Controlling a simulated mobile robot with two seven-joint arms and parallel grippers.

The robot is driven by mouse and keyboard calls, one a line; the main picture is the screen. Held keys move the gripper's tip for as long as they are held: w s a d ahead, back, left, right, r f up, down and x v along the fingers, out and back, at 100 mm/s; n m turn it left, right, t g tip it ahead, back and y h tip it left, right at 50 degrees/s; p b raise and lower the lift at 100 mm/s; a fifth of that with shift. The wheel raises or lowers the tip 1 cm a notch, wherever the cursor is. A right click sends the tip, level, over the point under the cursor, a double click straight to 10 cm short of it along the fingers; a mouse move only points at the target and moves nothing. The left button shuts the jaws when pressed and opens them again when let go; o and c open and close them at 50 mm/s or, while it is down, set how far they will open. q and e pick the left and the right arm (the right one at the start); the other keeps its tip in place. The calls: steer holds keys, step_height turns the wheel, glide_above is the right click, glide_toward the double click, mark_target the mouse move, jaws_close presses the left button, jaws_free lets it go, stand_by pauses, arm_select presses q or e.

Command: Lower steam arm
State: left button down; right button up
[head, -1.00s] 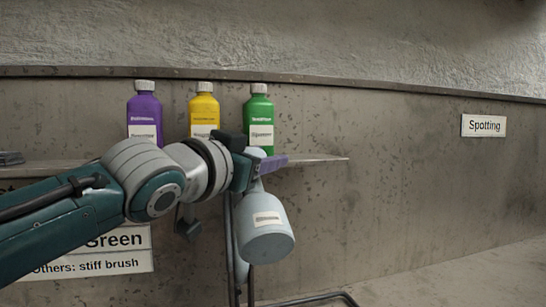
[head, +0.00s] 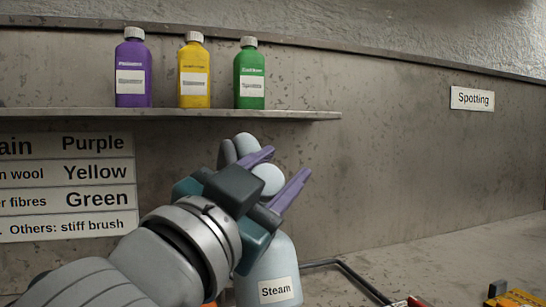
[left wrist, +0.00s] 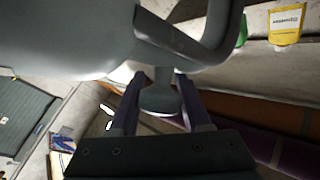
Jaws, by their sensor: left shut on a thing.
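The steam arm, a pale blue-grey bottle-shaped body (head: 268,277) with a "Steam" label, stands roughly upright below the shelf in the head view. My left gripper (head: 286,164), with purple fingers, is at its upper part, one finger on each side of a rounded pale knob (head: 268,180). In the left wrist view the two fingers are shut on a grey knob (left wrist: 160,99), under a large grey body and a curved handle (left wrist: 178,38). My wrist hides part of the steam arm. My right gripper is not in view.
A shelf (head: 300,115) above holds purple (head: 132,88), yellow (head: 194,88) and green (head: 249,92) bottles. A sign board (head: 70,190) hangs at left, a "Spotting" sign (head: 472,98) at right. A dark bent tube (head: 345,270) runs beside the steam arm. Orange and yellow items (head: 512,298) lie lower right.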

arm_select(q)
steer(key=shift+s+d+f, duration=0.25)
steer(key=shift+s+f, duration=0.25)
steer(key=shift+f, duration=0.1)
